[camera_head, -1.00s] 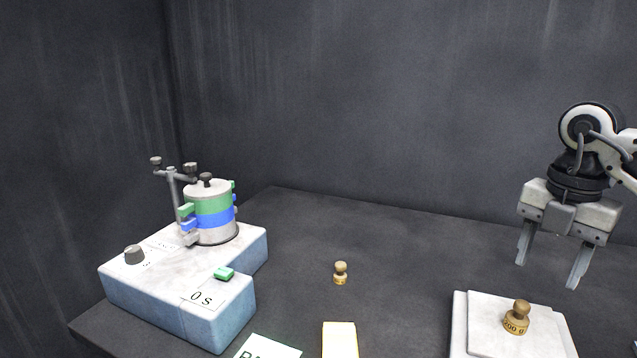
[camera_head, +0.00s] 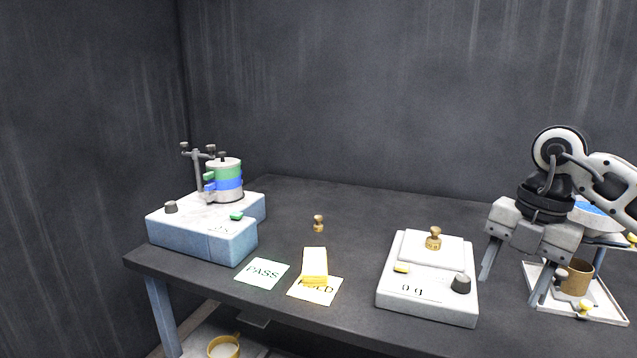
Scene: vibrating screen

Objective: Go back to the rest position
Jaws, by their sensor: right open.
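My right gripper (camera_head: 513,276) is open and empty, its fingers pointing down above the table's right part. It is just right of the white balance (camera_head: 428,311). A brass weight (camera_head: 433,238) stands upright on the balance's plate. The vibrating screen machine (camera_head: 203,239) stands at the left with its stacked grey, green and blue sieve drum (camera_head: 225,180) clamped on top. My left gripper is not in view.
A small brass weight (camera_head: 318,223) stands mid-table. A PASS card (camera_head: 262,273) and a second card (camera_head: 321,297) bearing a yellow block (camera_head: 315,262) lie near the front edge. A white tray (camera_head: 608,303) with a brown cup (camera_head: 577,277) is at right. A yellow mug (camera_head: 224,347) sits below.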

